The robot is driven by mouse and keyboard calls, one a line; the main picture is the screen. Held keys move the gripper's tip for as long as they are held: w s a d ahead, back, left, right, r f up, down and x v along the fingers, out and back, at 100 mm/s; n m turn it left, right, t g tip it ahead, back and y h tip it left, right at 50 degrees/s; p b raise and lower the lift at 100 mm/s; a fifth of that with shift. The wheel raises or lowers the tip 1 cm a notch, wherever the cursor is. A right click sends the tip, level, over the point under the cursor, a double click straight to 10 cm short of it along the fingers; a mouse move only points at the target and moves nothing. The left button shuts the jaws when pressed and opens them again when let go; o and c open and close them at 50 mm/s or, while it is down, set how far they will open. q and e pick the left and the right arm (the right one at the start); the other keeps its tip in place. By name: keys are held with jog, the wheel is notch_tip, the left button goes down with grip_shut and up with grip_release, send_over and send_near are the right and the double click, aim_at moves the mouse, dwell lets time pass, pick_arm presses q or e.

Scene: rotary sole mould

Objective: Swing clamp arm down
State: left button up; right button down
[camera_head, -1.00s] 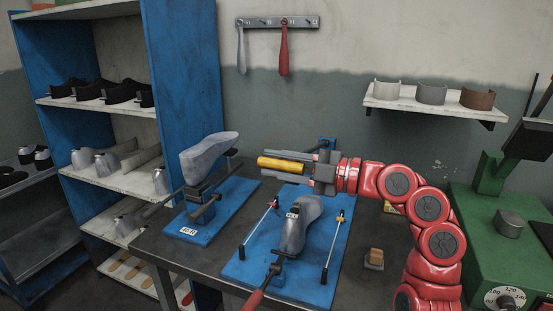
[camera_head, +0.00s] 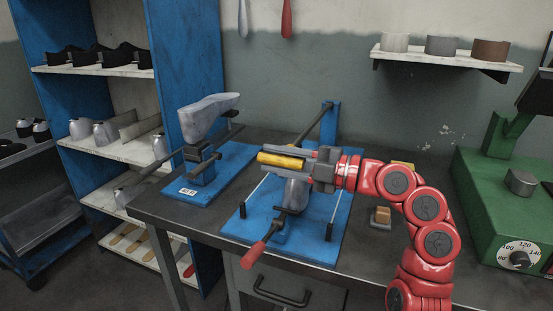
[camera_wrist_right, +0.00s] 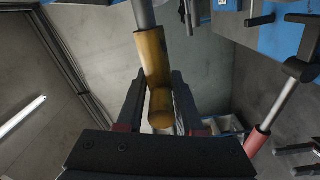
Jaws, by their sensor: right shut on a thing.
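My right gripper (camera_head: 285,158) is shut on the yellow handle (camera_head: 280,159) of the clamp arm. The clamp arm (camera_head: 314,122), a dark bar, slopes from the blue upright post (camera_head: 331,115) down toward the gripper. In the right wrist view the yellow handle (camera_wrist_right: 155,65) lies between the fingers, with a grey rod beyond it. A grey shoe last (camera_head: 295,194) stands on the blue base plate (camera_head: 320,249), below the gripper, which hides its upper part. Whether anything touches the last is hidden. My left gripper is not in view.
A red-handled lever (camera_head: 257,253) sticks out at the plate's front. A second blue fixture (camera_head: 212,178) with a grey last stands to the left. A green machine (camera_head: 510,215) is at the right, and a small tan-topped block (camera_head: 381,214) lies on the table.

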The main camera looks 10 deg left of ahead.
jog(key=c, duration=0.7)
grip_release()
jog(key=shift+f, duration=0.15)
jog(key=s+d, duration=0.1)
jog(key=d, duration=0.4)
jog(key=s+d, duration=0.1)
jog(key=d, duration=0.5)
jog(key=s+d+p, duration=0.1)
jog(key=d, duration=0.5)
jog(key=shift+s, duration=0.2)
